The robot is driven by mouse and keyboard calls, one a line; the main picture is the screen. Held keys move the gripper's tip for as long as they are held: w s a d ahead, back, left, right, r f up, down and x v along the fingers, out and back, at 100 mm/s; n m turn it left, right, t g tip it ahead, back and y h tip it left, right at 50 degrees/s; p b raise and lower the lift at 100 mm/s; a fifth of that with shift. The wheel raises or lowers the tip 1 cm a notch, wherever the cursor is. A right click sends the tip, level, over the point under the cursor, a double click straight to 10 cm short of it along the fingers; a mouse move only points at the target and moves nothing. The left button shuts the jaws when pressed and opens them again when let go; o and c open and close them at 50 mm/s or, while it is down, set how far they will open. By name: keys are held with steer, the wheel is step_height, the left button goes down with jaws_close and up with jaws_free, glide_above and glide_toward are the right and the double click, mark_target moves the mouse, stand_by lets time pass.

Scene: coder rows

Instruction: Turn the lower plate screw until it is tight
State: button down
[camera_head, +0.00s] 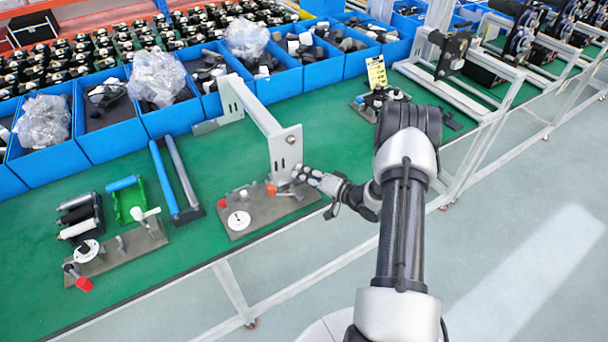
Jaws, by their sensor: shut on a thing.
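A white upright plate (283,158) stands at the near end of a white frame (250,108) on the green bench. A dark round hole shows in the plate's upper part. My gripper (299,172) reaches in from the right and meets the plate's lower right part. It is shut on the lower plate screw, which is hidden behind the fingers. How far the screw is turned in cannot be seen.
A grey fixture base (240,222) with a white disc and red-orange knobs lies under the plate. Another fixture (128,250) and several rollers (80,218) lie to the left. Blue bins (105,139) line the back. The bench's front edge is near my arm.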

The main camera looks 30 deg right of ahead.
steer(key=c, duration=1.5)
jaws_free()
steer(key=shift+s+d, duration=0.1)
steer(key=v, duration=1.2)
